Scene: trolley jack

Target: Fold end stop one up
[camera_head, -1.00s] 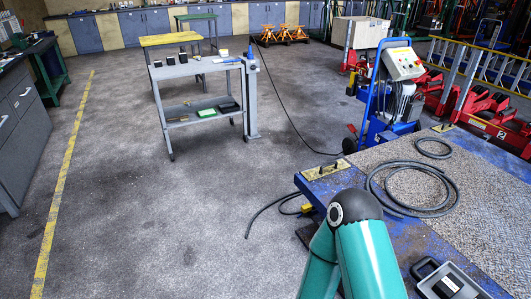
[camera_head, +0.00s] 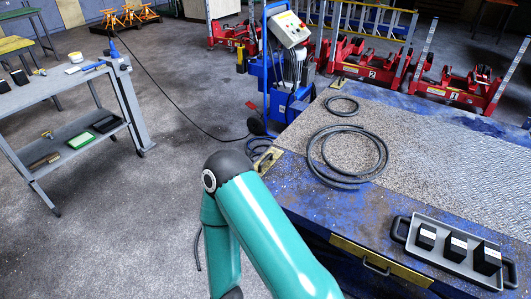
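No part is clearly recognisable as end stop one. A blue platform with a speckled grey deck (camera_head: 430,145) fills the right of the view. Red trolley jacks stand behind the platform, one marked 2 (camera_head: 372,73) and one marked 1 (camera_head: 455,95). My green arm rises from the bottom centre, elbow up. Neither of my grippers is in view.
A grey tray (camera_head: 440,262) with black blocks and coiled hoses (camera_head: 345,155) lie on the platform. A blue pump cart (camera_head: 275,70) stands at its far left corner. A grey trolley table (camera_head: 55,95) stands left. A black cable crosses the otherwise open floor between them.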

